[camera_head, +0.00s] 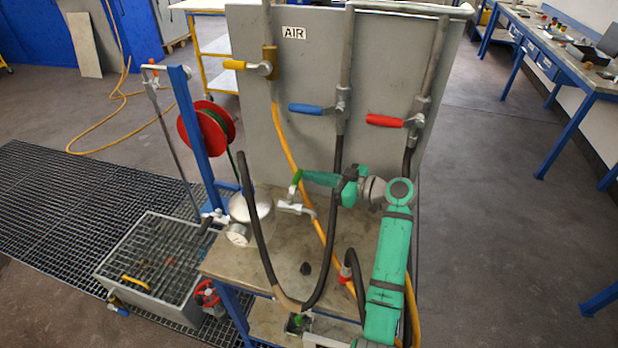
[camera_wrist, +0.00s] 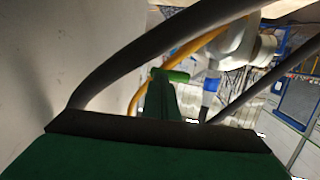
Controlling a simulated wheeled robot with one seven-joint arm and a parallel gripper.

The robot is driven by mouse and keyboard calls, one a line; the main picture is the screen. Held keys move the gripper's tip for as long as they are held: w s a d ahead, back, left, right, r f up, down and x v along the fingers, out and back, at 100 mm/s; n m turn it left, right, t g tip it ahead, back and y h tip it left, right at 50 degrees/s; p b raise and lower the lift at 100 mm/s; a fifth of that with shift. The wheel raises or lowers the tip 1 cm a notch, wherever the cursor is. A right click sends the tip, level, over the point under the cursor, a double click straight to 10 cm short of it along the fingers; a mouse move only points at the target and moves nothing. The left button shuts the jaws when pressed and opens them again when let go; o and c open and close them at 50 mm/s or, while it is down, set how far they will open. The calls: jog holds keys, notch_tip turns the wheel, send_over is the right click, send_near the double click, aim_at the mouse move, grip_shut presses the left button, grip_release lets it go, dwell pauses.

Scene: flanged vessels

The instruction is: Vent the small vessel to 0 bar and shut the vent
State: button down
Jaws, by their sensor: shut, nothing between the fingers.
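The small vessel (camera_head: 250,207) is a silvery round body on the bench, with a pale dial gauge (camera_head: 238,234) at its front; the reading is too small to make out. To its right is a metal valve with an outlet pipe (camera_head: 294,207) and a green lever (camera_head: 297,180) that stands up steeply. My green gripper (camera_head: 304,177) reaches in from the right, fingertips close beside the lever. It is shut with nothing held. In the wrist view the green lever (camera_wrist: 174,76) shows by the fingertips (camera_wrist: 160,82); I cannot tell whether they touch.
Black hoses (camera_head: 257,225) loop in front of the vessel, and one crosses close in the wrist view (camera_wrist: 150,50). A grey panel (camera_head: 300,75) with yellow (camera_head: 236,65), blue (camera_head: 308,109) and red (camera_head: 384,121) levers stands behind. A grated bin (camera_head: 155,255) is at lower left.

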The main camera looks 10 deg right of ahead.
jog(key=w+d+v, duration=0.2)
jog(key=v, duration=1.1)
